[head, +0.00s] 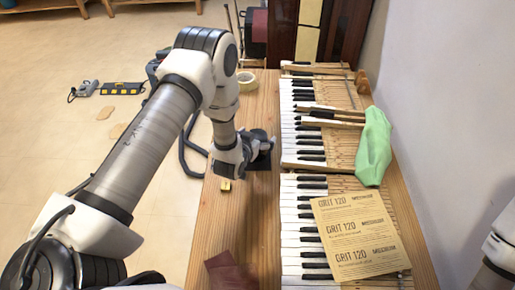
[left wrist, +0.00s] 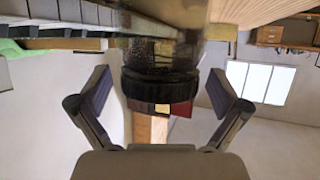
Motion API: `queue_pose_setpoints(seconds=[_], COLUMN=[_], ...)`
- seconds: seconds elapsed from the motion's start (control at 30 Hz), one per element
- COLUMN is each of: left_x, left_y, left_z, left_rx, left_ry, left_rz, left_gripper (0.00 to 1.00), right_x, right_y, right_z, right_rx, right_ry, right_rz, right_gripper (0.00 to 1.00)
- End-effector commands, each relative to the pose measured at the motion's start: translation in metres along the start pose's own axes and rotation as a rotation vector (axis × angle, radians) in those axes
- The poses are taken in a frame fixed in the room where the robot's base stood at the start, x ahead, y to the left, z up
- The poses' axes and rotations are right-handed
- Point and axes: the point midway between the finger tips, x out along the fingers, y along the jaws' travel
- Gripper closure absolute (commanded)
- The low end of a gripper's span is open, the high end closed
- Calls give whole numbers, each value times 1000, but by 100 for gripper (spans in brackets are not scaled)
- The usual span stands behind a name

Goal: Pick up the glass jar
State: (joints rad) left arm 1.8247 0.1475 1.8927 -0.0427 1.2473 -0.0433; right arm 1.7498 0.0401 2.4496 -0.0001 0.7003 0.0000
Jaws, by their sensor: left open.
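The glass jar (left wrist: 150,52) fills the upper middle of the left wrist view, with a dark ribbed lid (left wrist: 158,90) on it. My left gripper (left wrist: 161,88) is open, one finger on each side of the lid, with a visible gap on both sides. In the head view my left gripper (head: 246,152) is low over the wooden table, left of the piano keys. The jar is mostly hidden by the gripper there. My right gripper is out of view.
Piano keys (head: 302,215) run along the table (head: 232,232). Sandpaper sheets (head: 355,235) and a green cloth (head: 373,148) lie on the keyboard. A tape roll (head: 247,81) lies behind the gripper, and a dark red sheet (head: 229,272) lies in front.

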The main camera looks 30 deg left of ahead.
Motion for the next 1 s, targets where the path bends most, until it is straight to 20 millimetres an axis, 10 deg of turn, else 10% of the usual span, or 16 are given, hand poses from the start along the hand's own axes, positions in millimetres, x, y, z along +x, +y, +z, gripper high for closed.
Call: queue_pose_setpoints(seconds=[0.33, 1.0], left_x=[0, -30], left_y=[0, -2], left_z=[-1, -30], left_rx=[0, -1], left_ry=[1, -6], left_rz=[0, -1], left_gripper=[100, 100], right_x=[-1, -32], right_y=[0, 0], right_z=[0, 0], right_rx=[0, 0], right_ry=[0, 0], right_rz=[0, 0], right_gripper=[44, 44])
